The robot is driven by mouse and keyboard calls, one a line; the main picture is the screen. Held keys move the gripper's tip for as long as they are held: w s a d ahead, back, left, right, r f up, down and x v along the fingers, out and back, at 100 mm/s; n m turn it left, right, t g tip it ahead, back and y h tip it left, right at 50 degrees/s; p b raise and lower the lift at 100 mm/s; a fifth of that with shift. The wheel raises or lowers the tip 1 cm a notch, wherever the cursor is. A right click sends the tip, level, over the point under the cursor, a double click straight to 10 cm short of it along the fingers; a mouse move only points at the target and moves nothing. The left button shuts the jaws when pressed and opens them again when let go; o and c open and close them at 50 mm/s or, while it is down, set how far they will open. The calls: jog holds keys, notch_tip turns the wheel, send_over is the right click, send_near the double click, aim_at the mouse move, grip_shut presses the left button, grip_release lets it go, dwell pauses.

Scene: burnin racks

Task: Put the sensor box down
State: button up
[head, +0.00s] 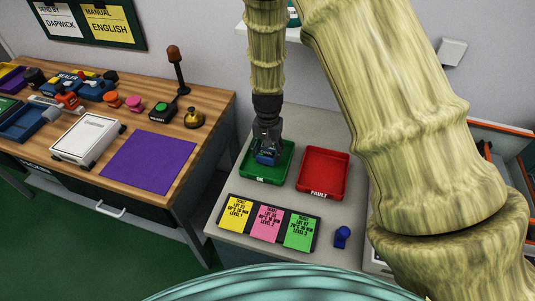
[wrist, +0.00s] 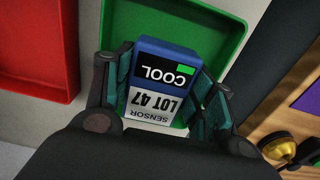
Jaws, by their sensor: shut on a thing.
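The sensor box (wrist: 165,75) is blue with a white label reading "SENSOR LOT 47" and a black "COOL" panel with a green mark. My gripper (head: 266,150) is shut on it, one finger on each side in the wrist view (wrist: 163,90). In the head view, the sensor box (head: 266,158) is within the outline of the green tray (head: 284,165). The green tray also fills the space behind the box in the wrist view (wrist: 215,30). I cannot tell whether the box touches the tray floor; its underside is hidden.
A red tray (head: 323,174) marked "FAULT" stands right of the green one. A holder with yellow, pink and green tickets (head: 267,224) lies in front. A small blue object (head: 342,237) stands near the front edge. A wooden bench (head: 200,110) with tools and a purple mat (head: 149,160) is left.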

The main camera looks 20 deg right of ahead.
jog(key=shift+w+f+p, duration=0.15)
jog(key=shift+f+p, duration=0.6)
jog(key=shift+f, duration=1)
jog(key=o, duration=1.2)
jog(key=shift+f, duration=0.1)
jog(key=shift+r+b, duration=1.7)
jog(key=shift+r, duration=4.45)
